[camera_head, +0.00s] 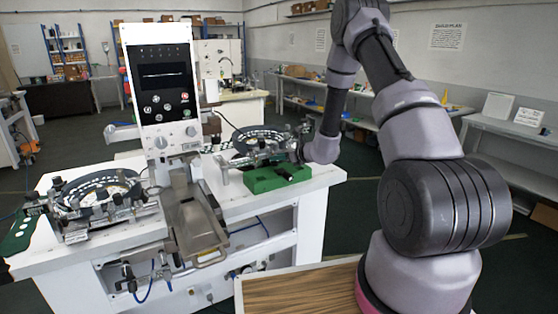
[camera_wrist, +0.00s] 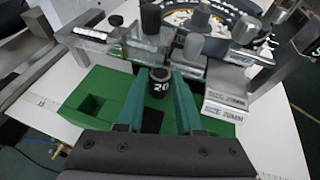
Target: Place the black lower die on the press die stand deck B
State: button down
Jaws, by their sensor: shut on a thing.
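The black lower die (camera_wrist: 159,75) is a small dark cylinder with a white "20" on its side in the wrist view. My gripper (camera_wrist: 160,88) has its two teal fingers shut on it, one on each side. A green block (camera_wrist: 85,117) with square pockets lies beneath and around the fingers; it also shows in the head view (camera_head: 262,184), on the right white table. I cannot tell whether the die touches the block. In the head view the die is too small to make out. No readable label marks deck B.
Metal fixtures with knobs (camera_wrist: 205,45) and blocks marked 20MM (camera_wrist: 226,108) stand just behind and right of the die. A round dial unit (camera_head: 258,138) is behind. A control panel (camera_head: 160,85) rises left of the table. A similar dial (camera_head: 98,192) sits on the left.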

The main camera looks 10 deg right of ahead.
jog(key=shift+f, duration=0.45)
jog(key=shift+a+f, duration=0.1)
jog(key=shift+f, duration=0.05)
jog(key=c, duration=0.6)
grip_release()
jog(key=shift+o, duration=0.2)
